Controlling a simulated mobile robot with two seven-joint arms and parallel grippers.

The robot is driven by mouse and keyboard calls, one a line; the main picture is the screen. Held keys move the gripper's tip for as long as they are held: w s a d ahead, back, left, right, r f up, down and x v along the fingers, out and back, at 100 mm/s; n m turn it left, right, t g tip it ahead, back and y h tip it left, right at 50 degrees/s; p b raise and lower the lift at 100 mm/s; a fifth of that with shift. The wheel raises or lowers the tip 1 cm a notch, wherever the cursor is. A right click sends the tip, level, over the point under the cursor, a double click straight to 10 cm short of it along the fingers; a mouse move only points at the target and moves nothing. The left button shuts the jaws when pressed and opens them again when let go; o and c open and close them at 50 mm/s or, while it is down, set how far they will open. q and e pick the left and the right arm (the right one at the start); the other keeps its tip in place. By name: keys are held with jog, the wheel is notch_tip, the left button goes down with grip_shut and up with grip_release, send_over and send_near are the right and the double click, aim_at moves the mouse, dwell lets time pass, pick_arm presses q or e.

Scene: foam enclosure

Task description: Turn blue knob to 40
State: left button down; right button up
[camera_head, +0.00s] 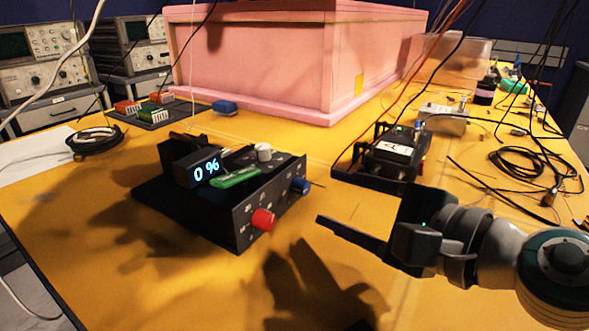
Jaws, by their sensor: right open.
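A black control box (225,227) sits on the yellow table left of the middle, with a lit display (206,170) that reads 0 %. The blue knob (300,185) sticks out of the right end of its front panel. A red knob (263,219) is lower left on the same panel. My right gripper (362,228) is open and empty, to the right of the box and apart from the blue knob. One long dark finger points left toward the panel. The scale marks around the blue knob are too small to read. My left gripper is not in view.
A white knob (264,153) and a green part (235,177) are on top of the box. A black device (396,152) stands behind my right gripper. Cables (516,162) lie at right. A large pink foam enclosure (255,62) fills the back.

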aim_at(306, 189)
jog(key=b+x, duration=0.1)
jog(key=x, duration=0.3)
jog(key=shift+w+a+f, duration=0.1)
jog(key=shift+w+f, duration=0.05)
jog(key=shift+w, duration=0.05)
jog(key=shift+w+a+b, duration=0.3)
jog(key=shift+w, duration=0.1)
grip_shut()
